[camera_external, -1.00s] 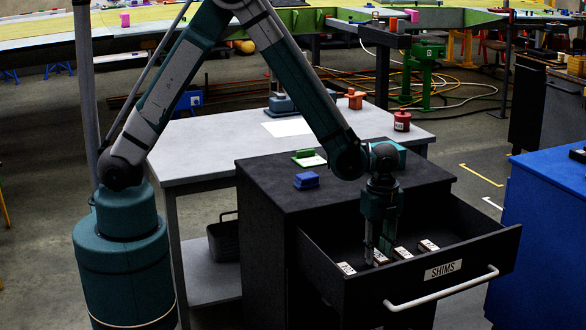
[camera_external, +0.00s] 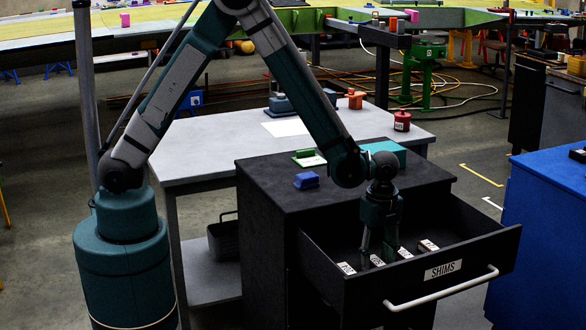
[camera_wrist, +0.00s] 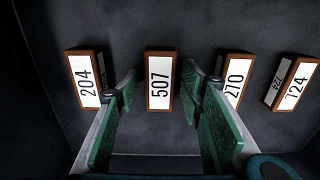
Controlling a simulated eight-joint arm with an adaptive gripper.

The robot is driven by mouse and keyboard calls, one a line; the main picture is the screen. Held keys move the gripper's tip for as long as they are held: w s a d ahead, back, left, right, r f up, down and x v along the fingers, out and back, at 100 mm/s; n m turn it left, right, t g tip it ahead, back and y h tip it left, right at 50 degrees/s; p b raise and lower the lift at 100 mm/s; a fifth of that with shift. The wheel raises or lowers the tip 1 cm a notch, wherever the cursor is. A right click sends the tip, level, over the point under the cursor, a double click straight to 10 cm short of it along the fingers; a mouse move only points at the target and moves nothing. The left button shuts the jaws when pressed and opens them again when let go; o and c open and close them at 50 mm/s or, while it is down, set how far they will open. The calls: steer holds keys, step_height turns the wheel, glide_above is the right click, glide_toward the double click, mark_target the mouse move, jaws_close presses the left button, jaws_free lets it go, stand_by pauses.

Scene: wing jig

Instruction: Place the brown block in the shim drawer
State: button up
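Several brown blocks with white number labels lie in a row in the open shim drawer (camera_external: 470,238). In the wrist view they are the 204 block (camera_wrist: 85,80), the 507 block (camera_wrist: 160,80), the 270 block (camera_wrist: 234,82) and the 124 block (camera_wrist: 292,84). My gripper (camera_external: 377,251) points down into the drawer. It also shows in the wrist view (camera_wrist: 162,92), its green fingers spread apart on either side of the 507 block, with gaps to it. The right finger partly covers the 270 block. The 507 block appears to rest on the drawer floor.
The drawer's front has a SHIMS label (camera_external: 443,269) and a white handle (camera_external: 440,290). A blue block (camera_external: 306,180), a green item (camera_external: 305,153) and a teal box (camera_external: 385,152) are on the cabinet top. A blue cabinet (camera_external: 550,230) stands at right.

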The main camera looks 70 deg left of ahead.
mark_target(377, 260)
steer(key=shift+r, duration=0.15)
step_height(377, 260, up, 12)
steer(key=p, duration=0.2)
steer(key=shift+p, duration=0.4)
stand_by(0.4)
steer(key=shift+r, duration=0.1)
stand_by(0.3)
